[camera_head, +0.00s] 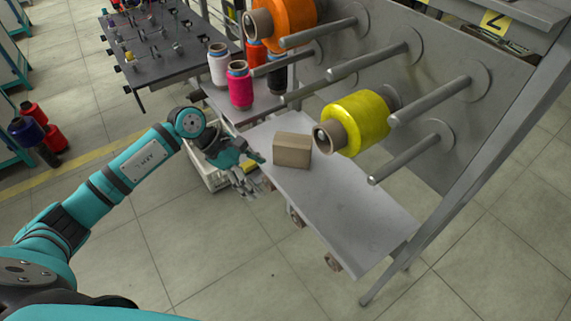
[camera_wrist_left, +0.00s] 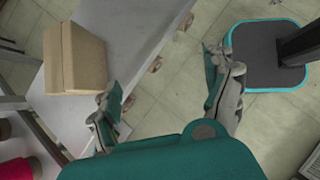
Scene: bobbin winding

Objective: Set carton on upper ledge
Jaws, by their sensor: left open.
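A small brown carton (camera_head: 292,150) stands on the grey lower ledge (camera_head: 345,215) of the rack, near its left edge. My left gripper (camera_head: 256,174) is open and empty, just left of the carton and apart from it. In the left wrist view the carton (camera_wrist_left: 76,60) sits left of the open fingers (camera_wrist_left: 165,82), outside the gap between them. A higher grey ledge (camera_head: 530,12) shows at the top right, partly cut off by the frame. My right gripper is not in view.
Metal pegs stick out above the lower ledge, holding a yellow bobbin (camera_head: 355,122) and an orange bobbin (camera_head: 285,25). White (camera_head: 218,65) and pink (camera_head: 240,84) spools stand behind the carton. The front part of the lower ledge is clear. A white crate (camera_head: 210,175) is below.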

